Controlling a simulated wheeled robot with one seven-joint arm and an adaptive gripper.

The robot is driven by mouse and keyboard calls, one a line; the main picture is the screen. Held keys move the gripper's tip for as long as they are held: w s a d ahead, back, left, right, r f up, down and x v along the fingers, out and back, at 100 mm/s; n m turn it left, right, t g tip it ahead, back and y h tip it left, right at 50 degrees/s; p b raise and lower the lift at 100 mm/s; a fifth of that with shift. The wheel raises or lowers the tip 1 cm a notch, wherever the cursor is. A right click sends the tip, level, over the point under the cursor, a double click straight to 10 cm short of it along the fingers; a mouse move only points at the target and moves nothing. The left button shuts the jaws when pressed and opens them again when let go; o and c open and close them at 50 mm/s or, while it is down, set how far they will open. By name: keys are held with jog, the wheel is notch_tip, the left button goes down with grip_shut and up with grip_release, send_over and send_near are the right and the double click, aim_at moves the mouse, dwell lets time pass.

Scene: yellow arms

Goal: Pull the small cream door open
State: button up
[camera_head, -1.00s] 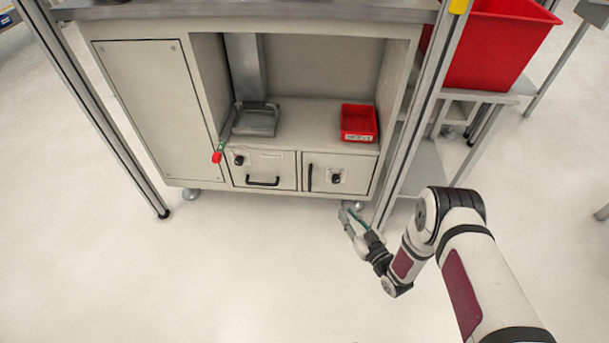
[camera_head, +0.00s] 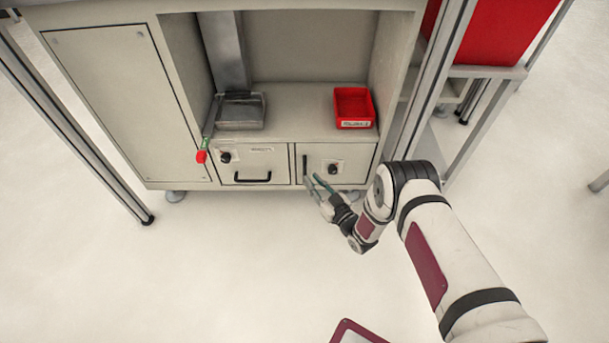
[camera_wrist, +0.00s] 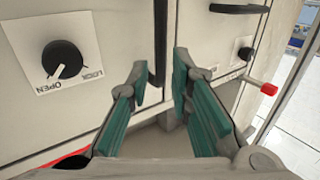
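The small cream door (camera_head: 347,155) is at the lower right of the cabinet and looks shut. Its upright black bar handle (camera_head: 305,165) is along its left edge. A black knob on a white plate marked OPEN and LOCK (camera_wrist: 65,60) is on the door; its white mark points toward OPEN in the wrist view. My gripper (camera_head: 313,180) is in front of the handle. In the wrist view my gripper (camera_wrist: 160,75) is open, with teal finger pads apart, and the handle (camera_wrist: 160,38) lines up between the fingertips. I cannot tell whether they touch it.
A drawer (camera_head: 252,164) with a black handle is left of the door. A red-tipped lever (camera_head: 201,156) sticks out further left. A red bin (camera_head: 353,108) and grey tray (camera_head: 241,112) sit on the shelf above.

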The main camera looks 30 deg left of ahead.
aim_at(305, 172)
jog(key=shift+b+x, duration=0.95)
jog(key=shift+x, duration=1.8)
jog(key=shift+c, duration=0.6)
grip_shut()
